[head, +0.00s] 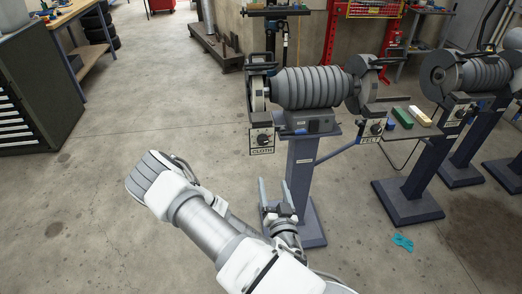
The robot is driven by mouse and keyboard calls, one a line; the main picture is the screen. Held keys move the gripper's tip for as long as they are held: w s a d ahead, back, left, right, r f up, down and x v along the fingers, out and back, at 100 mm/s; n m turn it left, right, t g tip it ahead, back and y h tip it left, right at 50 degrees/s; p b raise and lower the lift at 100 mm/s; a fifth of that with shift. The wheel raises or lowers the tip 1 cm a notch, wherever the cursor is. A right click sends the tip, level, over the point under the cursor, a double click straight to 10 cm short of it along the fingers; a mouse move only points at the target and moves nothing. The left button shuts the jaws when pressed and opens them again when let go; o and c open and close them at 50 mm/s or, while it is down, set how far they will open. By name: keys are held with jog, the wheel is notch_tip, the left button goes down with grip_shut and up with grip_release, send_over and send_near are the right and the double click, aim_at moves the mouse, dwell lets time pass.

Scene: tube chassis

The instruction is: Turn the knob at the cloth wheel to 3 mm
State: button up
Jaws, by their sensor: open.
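The cloth wheel (259,91) is at the left end of a grey ribbed polishing machine on a blue-grey pedestal. Below it hangs a small control box labelled CLOTH (262,150), with a round dark knob (262,139) on its face. The scale and the knob's setting are too small to read. My gripper (273,190) is open and empty, its two fingers pointing up. In the picture it is below the CLOTH box and in front of the pedestal, apart from the knob.
A second box labelled FELT (371,141) with its own knob is on the right. A side shelf (415,128) holds a green bar and a white bar. Another machine (480,72) stands further right. The concrete floor to the left is clear; a teal cloth (403,242) lies on the floor at right.

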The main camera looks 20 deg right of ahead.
aim_at(263, 143)
jog(key=x, duration=1.7)
jog(key=shift+w+f, duration=0.1)
jog(key=shift+w, duration=0.1)
jog(key=shift+c, duration=0.3)
grip_shut()
